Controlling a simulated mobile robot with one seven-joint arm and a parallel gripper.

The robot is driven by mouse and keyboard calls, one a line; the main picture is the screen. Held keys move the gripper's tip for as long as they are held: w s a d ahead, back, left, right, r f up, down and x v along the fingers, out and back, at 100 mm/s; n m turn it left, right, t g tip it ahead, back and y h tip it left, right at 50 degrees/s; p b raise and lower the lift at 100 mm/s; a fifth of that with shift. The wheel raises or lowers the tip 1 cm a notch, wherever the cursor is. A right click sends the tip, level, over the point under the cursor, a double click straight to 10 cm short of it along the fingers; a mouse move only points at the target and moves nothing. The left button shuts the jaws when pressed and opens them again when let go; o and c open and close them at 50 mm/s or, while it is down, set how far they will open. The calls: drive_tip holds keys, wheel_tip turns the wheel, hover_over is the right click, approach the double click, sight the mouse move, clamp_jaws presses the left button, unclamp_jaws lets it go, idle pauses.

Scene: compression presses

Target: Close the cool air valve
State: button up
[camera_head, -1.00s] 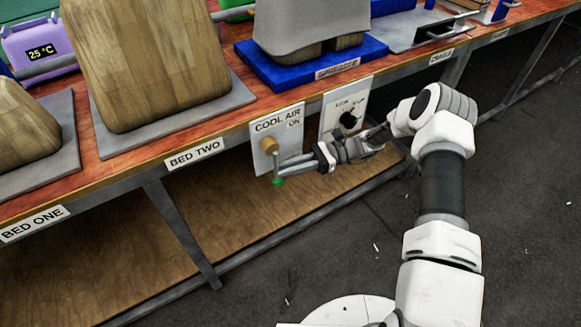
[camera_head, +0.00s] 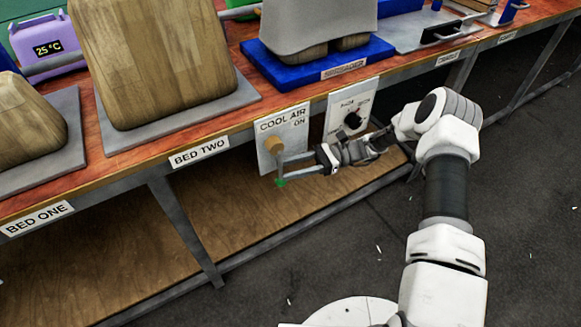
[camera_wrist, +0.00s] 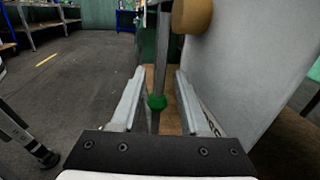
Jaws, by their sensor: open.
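The cool air valve is on a grey panel (camera_head: 268,157) labelled "COOL AIR" and "ON", on the bench front. It has a round brass-coloured hub (camera_head: 274,145) and a thin metal lever (camera_head: 279,166) hanging down to a green knob (camera_head: 280,182). My gripper (camera_head: 287,167) is at the lever from the right, its fingers pointing left. In the wrist view, the open fingers (camera_wrist: 156,103) stand either side of the lever and green knob (camera_wrist: 157,102), with gaps on both sides. The hub (camera_wrist: 192,16) is at the top, beside the panel (camera_wrist: 245,75).
A second panel (camera_head: 349,113) with a black dial is right of the valve, close to my arm. The bench edge (camera_head: 235,140) with its "BED TWO" label (camera_head: 199,153) overhangs a wooden lower shelf (camera_head: 130,255). Floor (camera_head: 510,200) on the right is clear.

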drive_tip(key=shift+d, duration=0.1)
drive_tip(key=v, duration=1.7)
drive_tip(key=shift+d, duration=0.2)
